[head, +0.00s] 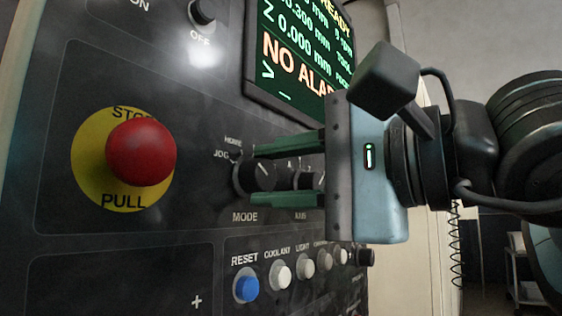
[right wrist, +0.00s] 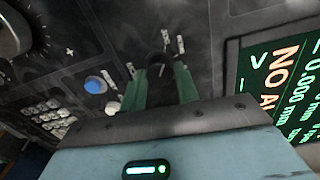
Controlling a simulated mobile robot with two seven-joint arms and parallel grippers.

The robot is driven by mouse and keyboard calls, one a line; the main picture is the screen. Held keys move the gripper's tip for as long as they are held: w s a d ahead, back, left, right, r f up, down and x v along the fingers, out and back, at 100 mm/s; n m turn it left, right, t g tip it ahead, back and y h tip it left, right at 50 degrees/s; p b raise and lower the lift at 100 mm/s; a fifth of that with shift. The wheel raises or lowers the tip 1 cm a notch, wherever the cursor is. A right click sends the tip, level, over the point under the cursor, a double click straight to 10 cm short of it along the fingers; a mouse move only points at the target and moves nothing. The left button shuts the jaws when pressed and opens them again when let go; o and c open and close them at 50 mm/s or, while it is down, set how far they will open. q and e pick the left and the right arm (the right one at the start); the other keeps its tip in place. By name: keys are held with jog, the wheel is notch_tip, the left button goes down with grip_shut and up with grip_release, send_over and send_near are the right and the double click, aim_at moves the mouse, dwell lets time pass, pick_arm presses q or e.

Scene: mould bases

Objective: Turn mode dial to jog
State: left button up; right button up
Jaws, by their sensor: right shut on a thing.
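The black mode dial (head: 256,175) sits on the dark control panel above the word MODE. The labels HOME and JOG are at its upper left in the head view. My right gripper (head: 262,174) has its green fingers above and below the dial and is shut on it. In the right wrist view the green fingers (right wrist: 160,83) reach to the dial (right wrist: 159,62), which is partly hidden between them. The dial's pointer direction is hard to make out. My left gripper is in neither view.
A red stop button (head: 141,152) on a yellow disc is left of the dial. The axis dial (head: 306,180) is close on the right, partly behind the fingers. A blue reset button (head: 246,286) and other buttons lie below. A screen (head: 300,50) reading NO ALARM is above.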

jog(key=shift+n, duration=0.4)
jog(key=o, duration=1)
jog(key=shift+w, duration=0.1)
jog(key=shift+v, duration=3.95)
jog(key=shift+a+f, duration=0.1)
